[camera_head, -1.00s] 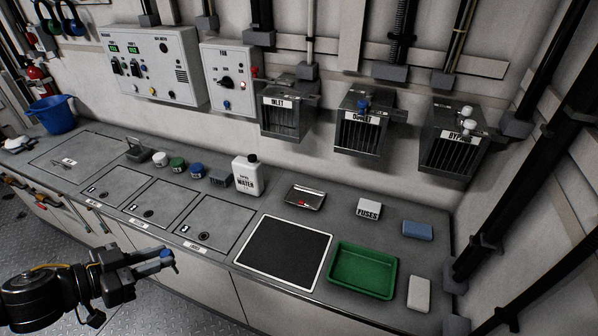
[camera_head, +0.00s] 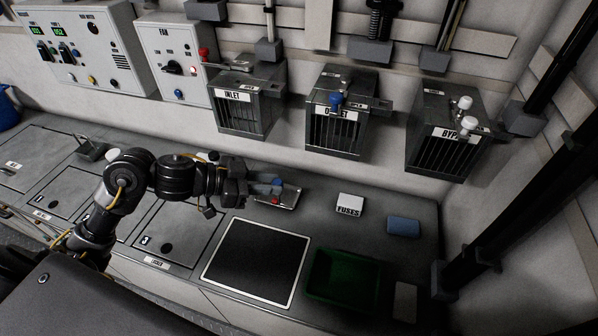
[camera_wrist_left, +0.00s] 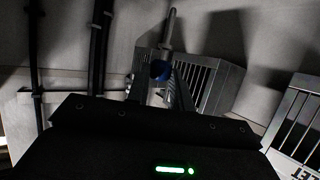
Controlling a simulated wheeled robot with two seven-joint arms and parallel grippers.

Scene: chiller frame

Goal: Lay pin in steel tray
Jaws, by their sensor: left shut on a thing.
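My left gripper (camera_head: 266,186) reaches in from the left over the small steel tray (camera_head: 292,197) on the counter. It is shut on a pin with a blue head (camera_head: 277,182). In the left wrist view the blue-headed pin (camera_wrist_left: 160,70) sits between the fingers, with a grey shaft pointing up. In the head view the gripper hides the tray's left part and most of the pin. I cannot tell whether the pin touches the tray. A small red item (camera_head: 275,200) lies in the tray. My right gripper is not in view.
A fuses box (camera_head: 349,204) and a blue block (camera_head: 404,225) stand right of the tray. A black mat (camera_head: 255,262) and a green tray (camera_head: 343,276) lie in front. The inlet (camera_head: 245,105), outlet (camera_head: 334,118) and bypass (camera_head: 446,140) boxes hang on the wall behind.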

